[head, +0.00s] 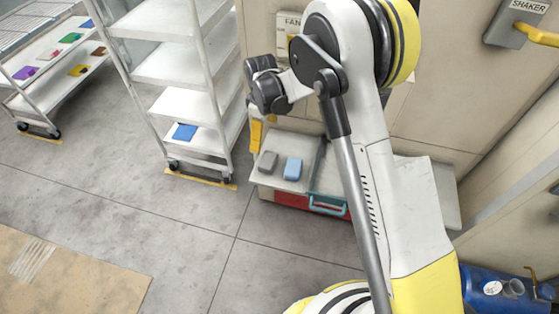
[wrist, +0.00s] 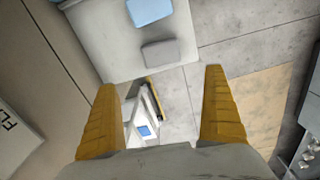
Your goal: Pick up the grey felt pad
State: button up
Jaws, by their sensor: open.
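The grey felt pad (head: 268,161) lies flat near the left edge of a light grey surface, beside a light blue pad (head: 293,168). In the wrist view the grey pad (wrist: 162,54) shows beyond my fingertips, about midway between them across the picture. The blue pad (wrist: 149,11) is cut by the top edge there. My gripper (wrist: 160,80) is open, with its two yellow fingers wide apart and nothing between them. It is apart from the pad; the exact height above it cannot be told.
The pads' light surface (head: 268,180) tops a red cabinet with a teal handle (head: 328,206). A white shelf rack (head: 205,137) stands to its left with a blue item (head: 185,131). A blue drum (head: 500,288) is at lower right. The floor in front is clear.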

aim_at(268, 160)
jog(key=shift+n, duration=0.3)
notch_tip(268, 160, down, 9)
jog(key=shift+s+r+b, duration=0.1)
jog(key=shift+r+b, duration=0.05)
jog(key=shift+b, duration=0.75)
jog(key=f, duration=0.1)
jog(key=f+b, duration=0.1)
jog(key=f, duration=0.1)
jog(key=f+b, duration=0.1)
jog(key=f, duration=0.1)
jog(key=shift+s+d+f, duration=0.1)
jog(key=shift+d, duration=0.15)
jog(key=c, duration=1.2)
